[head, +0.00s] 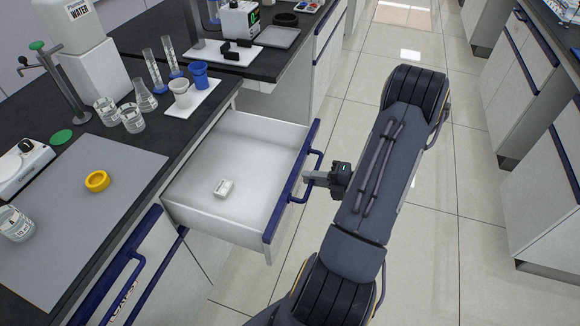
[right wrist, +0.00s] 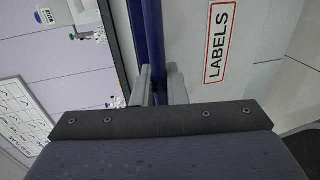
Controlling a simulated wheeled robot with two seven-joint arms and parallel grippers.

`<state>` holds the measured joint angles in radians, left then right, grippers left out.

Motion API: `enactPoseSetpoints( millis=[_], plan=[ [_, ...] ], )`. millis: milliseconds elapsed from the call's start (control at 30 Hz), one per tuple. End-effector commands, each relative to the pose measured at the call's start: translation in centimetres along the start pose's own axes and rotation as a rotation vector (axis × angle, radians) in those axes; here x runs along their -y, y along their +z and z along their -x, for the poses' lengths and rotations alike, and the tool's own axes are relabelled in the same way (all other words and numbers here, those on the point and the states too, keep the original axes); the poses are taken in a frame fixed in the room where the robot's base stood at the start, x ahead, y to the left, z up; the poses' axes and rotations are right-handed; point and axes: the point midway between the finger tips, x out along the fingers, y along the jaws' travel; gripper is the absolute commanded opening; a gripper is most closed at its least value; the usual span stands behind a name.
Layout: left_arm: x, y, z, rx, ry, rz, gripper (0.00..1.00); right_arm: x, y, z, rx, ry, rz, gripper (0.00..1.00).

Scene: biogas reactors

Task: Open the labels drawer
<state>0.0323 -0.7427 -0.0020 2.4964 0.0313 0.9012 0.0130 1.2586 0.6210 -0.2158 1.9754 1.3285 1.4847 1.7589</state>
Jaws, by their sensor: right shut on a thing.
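My left gripper is not in view.
The dark bench top (head: 120,135) carries beakers, cylinders, cups and a grey mat (head: 70,220) with a yellow ring (head: 97,181). Another blue-handled front (head: 125,275) is at lower left. Tiled floor (head: 440,215) is clear to the right, up to white cabinets (head: 540,170).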

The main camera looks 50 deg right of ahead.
Motion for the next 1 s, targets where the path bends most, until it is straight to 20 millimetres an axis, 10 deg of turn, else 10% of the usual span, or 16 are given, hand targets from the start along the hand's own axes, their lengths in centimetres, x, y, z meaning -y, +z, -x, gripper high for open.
enactPoseSetpoints(
  millis=[767, 900, 1000],
  plan=[
    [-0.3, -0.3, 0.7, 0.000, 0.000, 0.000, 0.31, 0.9, 0.0, 4.0, -0.002, -0.001, 0.000, 0.00],
    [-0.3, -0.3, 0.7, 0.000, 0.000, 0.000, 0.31, 0.9, 0.0, 4.0, -0.001, -0.001, 0.000, 0.27],
    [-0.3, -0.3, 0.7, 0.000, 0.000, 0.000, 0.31, 0.9, 0.0, 4.0, -0.001, -0.001, 0.000, 0.29]
  ],
)
